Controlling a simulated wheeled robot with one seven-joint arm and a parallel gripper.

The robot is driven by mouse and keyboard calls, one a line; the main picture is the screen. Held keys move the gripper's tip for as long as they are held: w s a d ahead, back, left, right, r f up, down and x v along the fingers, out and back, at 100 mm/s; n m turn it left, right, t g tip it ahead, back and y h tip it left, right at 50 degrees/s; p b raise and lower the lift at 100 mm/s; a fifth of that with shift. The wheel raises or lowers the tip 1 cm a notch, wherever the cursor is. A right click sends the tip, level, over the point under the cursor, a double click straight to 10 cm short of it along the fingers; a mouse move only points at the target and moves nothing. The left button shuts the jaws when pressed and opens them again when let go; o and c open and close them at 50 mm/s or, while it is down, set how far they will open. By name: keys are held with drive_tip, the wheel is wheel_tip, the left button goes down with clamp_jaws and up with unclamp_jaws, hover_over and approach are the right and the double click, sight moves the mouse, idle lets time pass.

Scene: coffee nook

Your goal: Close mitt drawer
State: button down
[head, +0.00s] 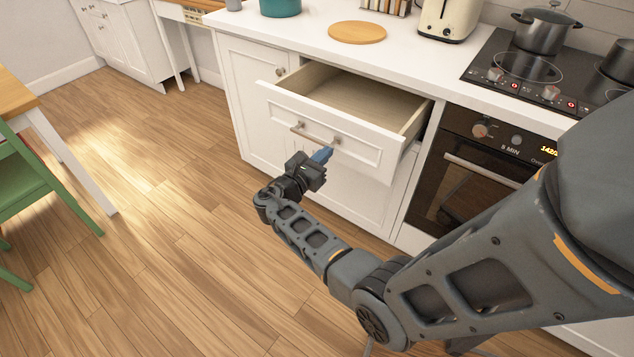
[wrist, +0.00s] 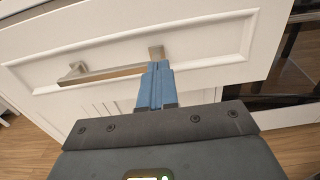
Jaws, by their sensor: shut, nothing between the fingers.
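The white drawer (head: 335,128) is pulled open below the counter in the head view. Its visible inside is bare, and I see no mitt in it; part of the inside near the front panel is hidden. The drawer's front also shows in the wrist view (wrist: 215,45). A metal bar handle (head: 315,132) crosses the front and also shows in the wrist view (wrist: 110,74). My gripper (head: 323,154), with blue fingers, is shut and empty. In the wrist view its fingertips (wrist: 159,66) overlap the right end of the handle; I cannot tell whether they touch it.
The white counter (head: 320,45) above holds a round wooden board (head: 357,32), a cream toaster (head: 447,20) and a teal pot (head: 280,6). An oven (head: 480,165) stands right of the drawer. A green chair (head: 35,190) is at the left. The wooden floor (head: 170,210) between is clear.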

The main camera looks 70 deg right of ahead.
sight(338, 142)
drive_tip(key=b+x, duration=0.7)
drive_tip(key=x, duration=1.4)
drive_tip(key=shift+d+f+b, duration=0.1)
drive_tip(key=shift+d+b, duration=0.05)
drive_tip(key=shift+b, duration=0.15)
drive_tip(key=shift+d, duration=0.55)
drive_tip(key=shift+s+d+r, duration=0.1)
drive_tip(key=shift+r, duration=0.15)
drive_tip(key=shift+d+r, duration=0.1)
drive_tip(key=shift+a, duration=0.35)
drive_tip(key=v, duration=0.4)
drive_tip(key=p+v, duration=0.1)
drive_tip(key=v, duration=0.9)
drive_tip(key=shift+f+p, duration=0.3)
